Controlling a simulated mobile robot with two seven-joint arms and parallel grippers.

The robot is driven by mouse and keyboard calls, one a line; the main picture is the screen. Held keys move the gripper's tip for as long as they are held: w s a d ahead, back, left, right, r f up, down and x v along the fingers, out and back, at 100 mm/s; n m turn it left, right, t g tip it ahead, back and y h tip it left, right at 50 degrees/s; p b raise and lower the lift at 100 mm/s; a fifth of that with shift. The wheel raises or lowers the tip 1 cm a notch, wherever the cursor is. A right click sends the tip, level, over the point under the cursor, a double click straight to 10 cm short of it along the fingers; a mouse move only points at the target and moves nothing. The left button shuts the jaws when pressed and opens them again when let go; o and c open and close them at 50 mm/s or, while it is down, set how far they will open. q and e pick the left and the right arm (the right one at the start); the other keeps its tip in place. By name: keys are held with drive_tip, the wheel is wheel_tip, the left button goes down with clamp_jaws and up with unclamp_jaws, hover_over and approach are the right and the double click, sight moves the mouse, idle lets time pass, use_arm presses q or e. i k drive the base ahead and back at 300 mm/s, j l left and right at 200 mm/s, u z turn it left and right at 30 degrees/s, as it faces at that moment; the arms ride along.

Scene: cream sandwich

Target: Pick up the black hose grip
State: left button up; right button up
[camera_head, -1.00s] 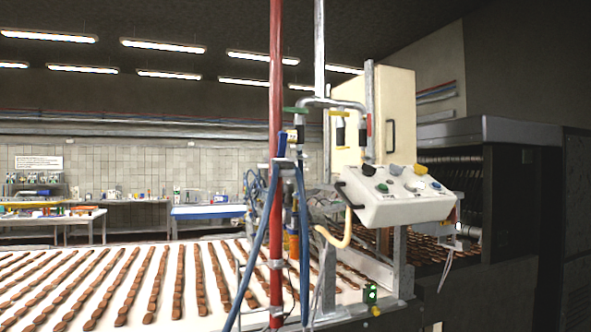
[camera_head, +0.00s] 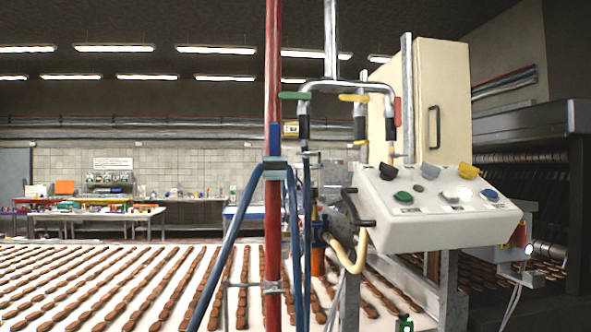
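Short black sleeves hang below a grey pipe manifold with coloured valve levers. One black sleeve (camera_head: 359,128) is under the yellow lever (camera_head: 354,98), and another black sleeve (camera_head: 304,132) is under the green lever (camera_head: 296,96). I cannot tell which of these, if any, is the black hose grip. A blue hose (camera_head: 228,250) hangs over the red post (camera_head: 273,90) at a blue-grey bracket. Neither of my grippers is in view.
A white control panel (camera_head: 430,225) with coloured knobs juts out at the right. A cream cabinet (camera_head: 455,95) stands behind it. A wide conveyor (camera_head: 140,265) with rows of brown biscuits fills the lower left.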

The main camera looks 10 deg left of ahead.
sight(270, 165)
drive_tip(key=i+l, duration=0.3)
drive_tip(key=l, duration=0.15)
drive_tip(key=i+l+u, duration=0.1)
drive_tip(key=i+l, duration=0.55)
drive_tip(key=l, duration=0.25)
drive_tip(key=j+u, duration=0.05)
